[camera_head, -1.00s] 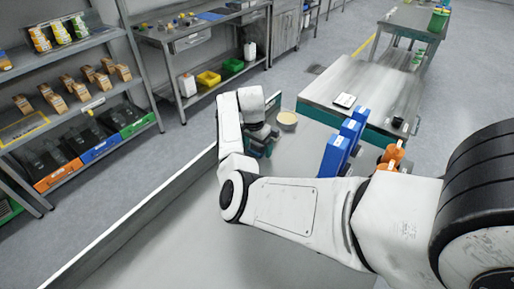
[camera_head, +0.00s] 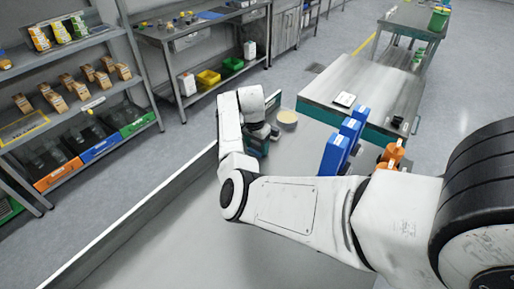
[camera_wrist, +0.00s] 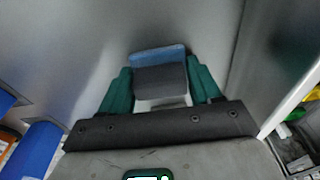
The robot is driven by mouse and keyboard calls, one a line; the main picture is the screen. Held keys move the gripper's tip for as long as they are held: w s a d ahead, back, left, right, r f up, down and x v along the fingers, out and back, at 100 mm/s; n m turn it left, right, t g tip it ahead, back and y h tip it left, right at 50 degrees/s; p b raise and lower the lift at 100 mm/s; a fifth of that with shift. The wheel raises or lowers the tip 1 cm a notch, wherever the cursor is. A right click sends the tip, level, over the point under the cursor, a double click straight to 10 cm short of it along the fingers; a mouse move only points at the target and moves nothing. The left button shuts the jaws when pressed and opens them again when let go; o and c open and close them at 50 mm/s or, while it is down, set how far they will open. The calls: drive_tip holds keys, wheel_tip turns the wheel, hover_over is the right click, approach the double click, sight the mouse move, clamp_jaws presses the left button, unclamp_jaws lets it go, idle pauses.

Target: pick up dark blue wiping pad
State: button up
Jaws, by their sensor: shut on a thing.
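The dark blue wiping pad (camera_wrist: 158,54) shows in the wrist view between the two green fingers of my gripper (camera_wrist: 160,85). It is blue along its far edge, with a dark grey face on the near side. The fingers are shut on it from left and right. A light strip shows just below the dark face. In the head view my gripper (camera_head: 262,145) is beyond my arm's elbow, over the grey metal surface near its raised edge. The pad cannot be made out there.
Blue upright boxes (camera_head: 342,143) and orange bottles (camera_head: 391,153) stand right of my gripper. A round cream-topped container (camera_head: 287,119) stands close beyond it. The raised rim (camera_head: 130,222) runs along the left. A steel table (camera_head: 375,85) stands behind.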

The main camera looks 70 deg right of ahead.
sight(257, 143)
drive_tip(key=shift+r, duration=0.5)
wheel_tip(257, 143, up, 2)
drive_tip(key=shift+s+r+b, duration=0.1)
drive_tip(key=shift+r+b, duration=0.15)
drive_tip(key=shift+b, duration=0.3)
drive_tip(key=s+a+r, duration=0.9)
drive_tip(key=s, duration=0.1)
drive_tip(key=shift+s+r+p, duration=0.2)
drive_tip(key=shift+r+p, duration=0.05)
drive_tip(key=shift+p, duration=0.05)
drive_tip(key=shift+a, duration=0.1)
